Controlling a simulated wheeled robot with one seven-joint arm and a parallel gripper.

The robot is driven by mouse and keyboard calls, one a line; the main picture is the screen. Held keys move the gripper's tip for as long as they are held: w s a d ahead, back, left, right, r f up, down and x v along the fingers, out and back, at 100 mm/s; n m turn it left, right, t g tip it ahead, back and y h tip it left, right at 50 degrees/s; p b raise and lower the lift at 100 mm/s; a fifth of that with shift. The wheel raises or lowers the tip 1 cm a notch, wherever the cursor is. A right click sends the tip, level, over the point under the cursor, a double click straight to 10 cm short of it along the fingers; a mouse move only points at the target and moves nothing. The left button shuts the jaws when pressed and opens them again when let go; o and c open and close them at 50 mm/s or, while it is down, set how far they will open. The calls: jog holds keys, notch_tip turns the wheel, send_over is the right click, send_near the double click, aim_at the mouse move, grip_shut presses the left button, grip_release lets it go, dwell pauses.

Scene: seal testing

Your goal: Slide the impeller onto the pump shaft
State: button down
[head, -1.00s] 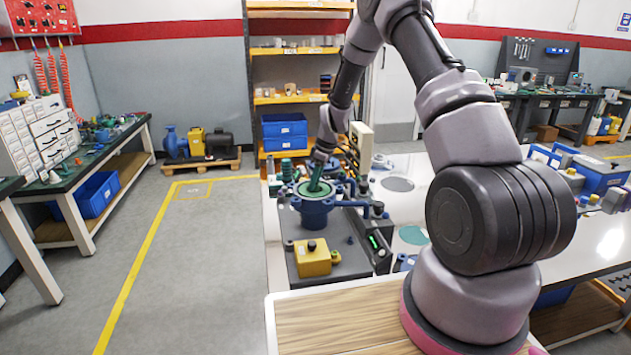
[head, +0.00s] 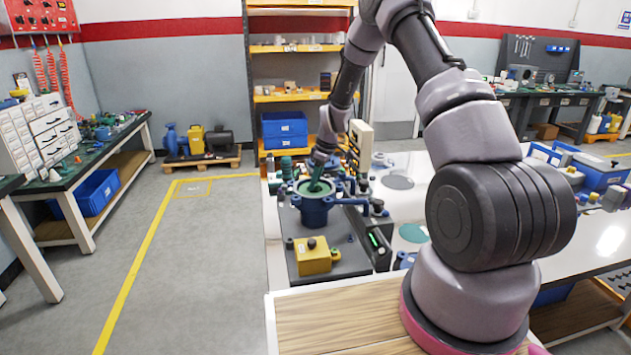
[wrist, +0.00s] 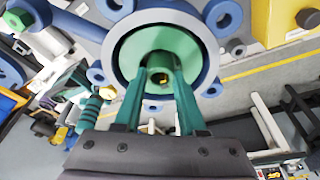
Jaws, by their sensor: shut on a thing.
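The impeller is a green disc (wrist: 155,42) with a raised round hub. In the wrist view it lies inside the round grey-and-blue rim of the pump housing (wrist: 121,42). My gripper (wrist: 160,76) has its teal fingers shut on the impeller, at the hub. In the head view the blue housing (head: 317,212) stands on a dark base, and my gripper (head: 318,183) reaches down into its open top. The pump shaft is not clearly visible; the impeller and fingers cover the middle of the housing. I cannot tell how far the hub is over it.
A yellow block with a dark knob (head: 313,260) sits in front of the housing. A dark box with a green light (head: 376,243) stands to its right. Blue fittings crowd around the housing. A beige device (head: 361,135) stands behind.

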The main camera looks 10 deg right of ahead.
jog(key=shift+c, duration=2)
grip_release()
jog(key=shift+r, duration=0.1)
notch_tip(320, 180, up, 9)
